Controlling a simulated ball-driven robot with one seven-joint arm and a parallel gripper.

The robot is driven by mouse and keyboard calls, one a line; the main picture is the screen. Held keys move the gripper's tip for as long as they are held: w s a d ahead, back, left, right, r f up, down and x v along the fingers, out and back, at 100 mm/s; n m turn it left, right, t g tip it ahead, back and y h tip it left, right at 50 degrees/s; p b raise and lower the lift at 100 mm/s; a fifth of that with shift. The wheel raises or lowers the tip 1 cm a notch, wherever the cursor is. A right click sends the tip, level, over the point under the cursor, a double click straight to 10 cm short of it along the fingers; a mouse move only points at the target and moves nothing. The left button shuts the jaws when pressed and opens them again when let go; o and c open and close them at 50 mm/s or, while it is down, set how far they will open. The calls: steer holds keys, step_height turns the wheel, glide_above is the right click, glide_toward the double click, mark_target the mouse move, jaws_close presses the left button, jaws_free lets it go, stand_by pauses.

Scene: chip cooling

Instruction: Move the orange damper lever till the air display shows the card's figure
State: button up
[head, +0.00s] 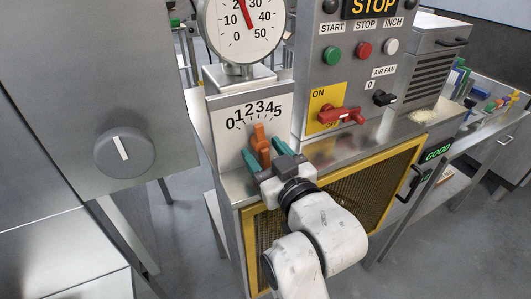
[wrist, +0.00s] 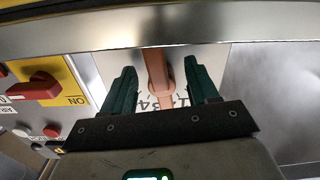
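The orange damper lever (head: 260,145) stands on a white plate with a scale from 0 to 5 (head: 255,110). Its upper end points near the middle of the scale; the exact mark is unclear. My gripper (head: 264,155) has its teal fingers on either side of the lever. In the wrist view my gripper (wrist: 160,80) is open, with the orange lever (wrist: 158,75) between the fingers and gaps showing on both sides. A round dial (head: 242,25) above has a red needle pointing up, slightly left; its top is cut off. I see no card.
Right of the lever is a panel with a red switch (head: 340,115) on a yellow plate, a black knob (head: 384,97) and START, STOP and INCH buttons. A yellow-framed mesh guard (head: 375,195) lies below. A grey cabinet with a round knob (head: 123,151) stands left.

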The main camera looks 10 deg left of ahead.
steer(key=b+v, duration=0.2)
steer(key=v, duration=0.8)
steer(key=shift+s+d, duration=0.25)
steer(key=shift+s, duration=0.05)
stand_by(0.5)
steer(key=s+d+f+m+g+h, duration=0.2)
steer(key=d+f+g+h, duration=0.1)
steer(key=d+f, duration=0.55)
steer(key=s+d+f+m+g+h, duration=0.25)
steer(key=d+f, duration=0.25)
steer(key=f, duration=0.6)
steer(key=s+d+f+m+g+h, duration=0.1)
steer(key=s+d+f+g, duration=0.1)
steer(key=s+d+f, duration=0.2)
steer(key=s+d+f+m+g+h, duration=0.2)
steer(key=s+d+f, duration=0.3)
steer(key=s, duration=0.5)
steer(key=s+d+f+m+g+h, duration=0.1)
steer(key=s+d+f+g, duration=0.3)
steer(key=s, duration=0.3)
steer(key=shift+s+d+f+h, duration=0.25)
steer(key=shift+d+f+h, duration=0.1)
steer(key=shift+f, duration=0.25)
steer(key=shift+a+g, duration=0.1)
steer(key=shift+g, duration=0.15)
